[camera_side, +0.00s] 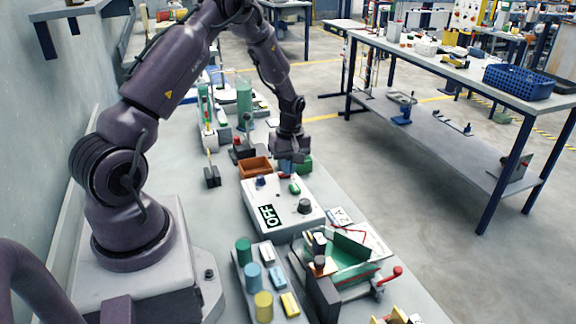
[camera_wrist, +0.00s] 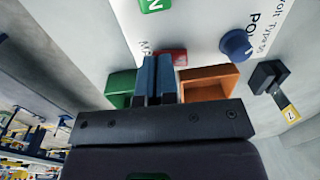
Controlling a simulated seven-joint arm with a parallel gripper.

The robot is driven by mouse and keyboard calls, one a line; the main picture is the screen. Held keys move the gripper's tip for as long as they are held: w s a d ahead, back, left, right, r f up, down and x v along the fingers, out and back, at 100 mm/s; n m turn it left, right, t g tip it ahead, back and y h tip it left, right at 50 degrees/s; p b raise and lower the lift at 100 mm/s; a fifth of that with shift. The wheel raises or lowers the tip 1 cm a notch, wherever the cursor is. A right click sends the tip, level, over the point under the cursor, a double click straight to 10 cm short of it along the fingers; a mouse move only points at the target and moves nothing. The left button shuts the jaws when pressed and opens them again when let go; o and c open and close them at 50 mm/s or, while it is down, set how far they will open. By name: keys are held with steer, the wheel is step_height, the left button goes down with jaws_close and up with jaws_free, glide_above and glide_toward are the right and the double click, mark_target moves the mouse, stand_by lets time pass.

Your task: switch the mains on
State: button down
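The white control box (camera_side: 281,210) stands on the bench with a black sign reading OFF (camera_side: 268,215) on its near side. In the wrist view, a red switch (camera_wrist: 178,57) sits by a partly hidden label starting "MA". My gripper (camera_side: 288,168) points down at the box's far edge. Its blue fingers (camera_wrist: 156,75) are together with nothing seen between them, and they overlap part of the red switch. I cannot tell whether they touch it. A green block with a white N (camera_wrist: 155,5) is cut off at the top of the wrist view.
A blue knob (camera_wrist: 237,43) and a dark knob (camera_side: 305,205) rise from the box. A brown tray (camera_side: 255,167) and a green tray (camera_wrist: 120,88) lie close beside my fingers. A fixture with a red-handled lever (camera_side: 390,274) stands nearer the camera.

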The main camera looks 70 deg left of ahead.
steer(key=shift+s, duration=0.95)
steer(key=shift+r, duration=0.1)
steer(key=shift+w+r, duration=0.15)
steer(key=shift+r, duration=0.4)
step_height(320, 180, up, 13)
steer(key=shift+w, duration=0.45)
